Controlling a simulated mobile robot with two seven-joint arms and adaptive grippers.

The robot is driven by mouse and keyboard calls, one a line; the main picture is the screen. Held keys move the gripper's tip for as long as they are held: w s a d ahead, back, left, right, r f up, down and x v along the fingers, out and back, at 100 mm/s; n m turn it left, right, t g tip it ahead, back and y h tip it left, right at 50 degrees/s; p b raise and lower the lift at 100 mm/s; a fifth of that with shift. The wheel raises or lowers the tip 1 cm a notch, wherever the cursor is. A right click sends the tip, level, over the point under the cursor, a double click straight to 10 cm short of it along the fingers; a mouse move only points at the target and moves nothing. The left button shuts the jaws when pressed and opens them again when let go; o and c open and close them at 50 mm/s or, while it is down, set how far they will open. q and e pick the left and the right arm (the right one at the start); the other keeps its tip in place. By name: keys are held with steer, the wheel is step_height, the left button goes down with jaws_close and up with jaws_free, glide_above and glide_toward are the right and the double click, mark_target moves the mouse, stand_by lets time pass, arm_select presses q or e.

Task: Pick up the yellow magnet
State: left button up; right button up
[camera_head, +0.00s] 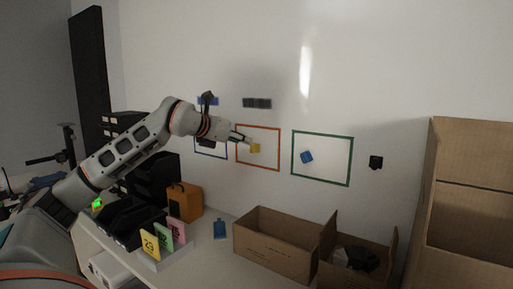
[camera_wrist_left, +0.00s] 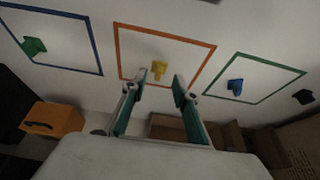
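The yellow magnet (camera_head: 255,148) is on the white wall inside the orange frame (camera_head: 279,150). In the left wrist view the yellow magnet (camera_wrist_left: 159,70) shows between the two fingertips, nearer the left one, with its stem facing me. My left gripper (camera_head: 243,141) is close to the wall, just left of the magnet in the head view. In the left wrist view the left gripper (camera_wrist_left: 161,82) is open, its fingers apart with nothing held. I cannot tell whether a fingertip touches the magnet. My right gripper is in neither view.
A blue magnet (camera_head: 307,157) is in the green frame (camera_head: 351,160). A green magnet (camera_wrist_left: 34,46) is in the blue frame (camera_wrist_left: 96,50). A black magnet (camera_head: 375,162) is further right. Below stand an open carton (camera_head: 270,249) and an orange box (camera_head: 187,202).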

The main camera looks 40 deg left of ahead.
mark_target(254, 148)
arm_select(q)
steer(key=p+x, duration=0.1)
steer(key=x, duration=0.5)
steer(key=shift+s+f, duration=0.15)
steer(key=shift+f, duration=0.2)
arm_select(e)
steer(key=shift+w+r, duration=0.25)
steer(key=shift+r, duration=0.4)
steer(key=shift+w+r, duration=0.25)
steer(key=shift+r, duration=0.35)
arm_select(q)
steer(key=shift+c, duration=0.3)
steer(key=c, duration=0.6)
jaws_close()
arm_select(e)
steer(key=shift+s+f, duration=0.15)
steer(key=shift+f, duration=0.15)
